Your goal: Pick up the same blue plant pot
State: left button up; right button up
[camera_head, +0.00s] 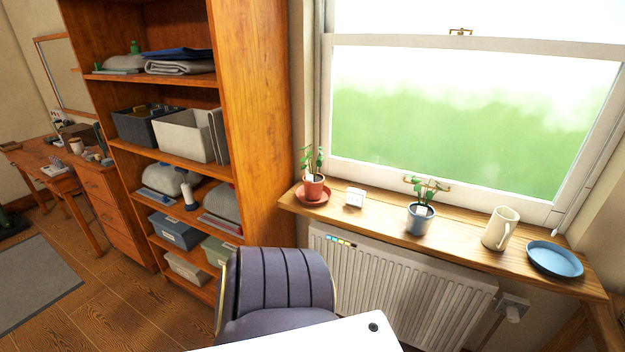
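A blue-grey plant pot (420,219) with a small green plant stands upright on the wooden windowsill (462,240), near its middle. A terracotta pot (313,188) with another green plant stands on a reddish saucer (312,196) at the sill's left end. Neither of my grippers shows in the head view.
On the sill are a small white block-like object (354,197), a cream pitcher (500,229) and a blue plate (554,259). Below are a white radiator (400,290), a purple-grey chair (278,285) and a white surface (330,338). A filled wooden shelf unit (255,120) stands left.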

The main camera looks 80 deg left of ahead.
aim_at(420, 216)
jog(key=u, duration=1.65)
